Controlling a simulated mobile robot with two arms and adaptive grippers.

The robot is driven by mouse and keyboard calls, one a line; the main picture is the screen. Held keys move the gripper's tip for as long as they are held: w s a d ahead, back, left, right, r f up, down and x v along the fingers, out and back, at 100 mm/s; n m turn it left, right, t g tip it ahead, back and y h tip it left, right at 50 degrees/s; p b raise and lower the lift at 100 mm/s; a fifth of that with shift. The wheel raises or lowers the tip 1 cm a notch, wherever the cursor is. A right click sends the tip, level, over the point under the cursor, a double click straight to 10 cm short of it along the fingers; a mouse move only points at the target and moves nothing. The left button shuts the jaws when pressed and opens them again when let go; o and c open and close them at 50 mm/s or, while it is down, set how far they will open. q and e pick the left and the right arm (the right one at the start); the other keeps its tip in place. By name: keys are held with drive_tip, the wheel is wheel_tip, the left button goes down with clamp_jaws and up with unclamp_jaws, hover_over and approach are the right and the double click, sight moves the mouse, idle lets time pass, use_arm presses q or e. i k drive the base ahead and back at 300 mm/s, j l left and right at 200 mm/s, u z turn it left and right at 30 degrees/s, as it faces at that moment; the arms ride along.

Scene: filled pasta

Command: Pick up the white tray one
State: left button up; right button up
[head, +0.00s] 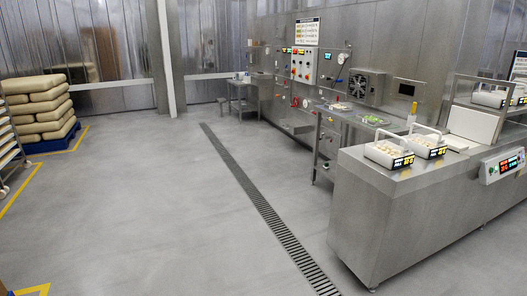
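Two white trays with handles stand side by side at the left end of the steel counter (385,200) on the right. The nearer, left white tray (380,158) has a black label with yellow markings and holds pale pieces. The second white tray (418,152) is just behind it to the right, with a similar label and pale contents. A third white tray (484,100) sits farther back at the right. The numbers on the labels are too small to read surely. Neither of my grippers is in view.
A control panel (502,167) is on the counter's front. A workbench (355,118) with green items stands behind. Stacked sacks (45,103) on a blue pallet (60,139) are at left. The grey floor (160,220) is open, crossed by a drain grate (262,208).

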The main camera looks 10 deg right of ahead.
sight(389, 147)
drive_tip(key=i, duration=2.1)
